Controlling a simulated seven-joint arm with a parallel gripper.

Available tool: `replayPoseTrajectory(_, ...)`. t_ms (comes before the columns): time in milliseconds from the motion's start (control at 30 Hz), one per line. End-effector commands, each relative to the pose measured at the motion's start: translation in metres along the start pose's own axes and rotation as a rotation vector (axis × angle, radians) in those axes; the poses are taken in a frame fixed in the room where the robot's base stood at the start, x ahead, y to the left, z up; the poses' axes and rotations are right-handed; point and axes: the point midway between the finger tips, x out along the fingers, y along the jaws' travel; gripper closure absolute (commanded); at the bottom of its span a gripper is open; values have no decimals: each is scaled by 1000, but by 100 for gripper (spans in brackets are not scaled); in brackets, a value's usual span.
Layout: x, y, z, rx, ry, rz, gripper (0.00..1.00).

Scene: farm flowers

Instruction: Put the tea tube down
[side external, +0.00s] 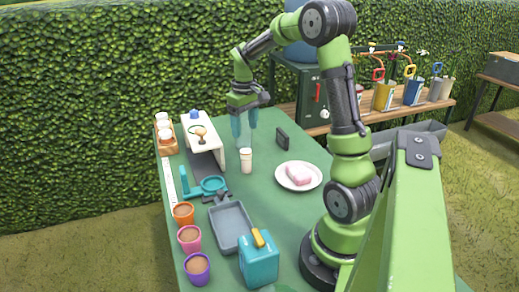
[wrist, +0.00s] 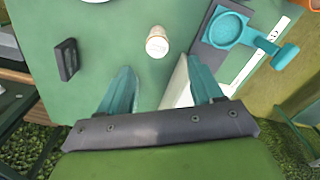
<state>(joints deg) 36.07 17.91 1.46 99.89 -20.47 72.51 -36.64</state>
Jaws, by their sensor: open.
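The tea tube (side external: 246,161), which looks like a small white cylinder with a tan top, stands upright on the green table. It also shows in the wrist view (wrist: 157,42), beyond the fingertips and roughly in line with the gap between them. My gripper (side external: 244,140) is open and empty, with its teal fingers pointing down just behind the tube in the side view. In the wrist view my gripper (wrist: 162,68) has its fingers wide apart, and nothing is between them. The tube appears apart from both fingers.
A white stand (side external: 217,148) is close left of the fingers. A dark block (side external: 282,139) and a plate (side external: 285,185) with a pink bar are right. A teal ring holder (side external: 212,184), grey tray (side external: 226,240), several pots and a teal can (side external: 259,265) occupy the front left.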

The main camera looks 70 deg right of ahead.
Motion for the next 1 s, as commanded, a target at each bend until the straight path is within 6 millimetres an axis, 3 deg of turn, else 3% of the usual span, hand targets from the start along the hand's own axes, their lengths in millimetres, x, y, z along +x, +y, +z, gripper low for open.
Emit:
replayPoseTrajectory(167, -39, -58, 16, -10, 115, -10, 34)
replayPoseTrajectory(300, -72, -122, 54, -5, 258, -64, 34)
replayPoseTrajectory(500, -95, -189, 122, 12, 428, -208, 34)
replayPoseTrajectory(700, -96, -217, 168, 31, 509, -336, 34)
replayPoseTrajectory(1000, -94, -223, 179, 42, 524, -374, 34)
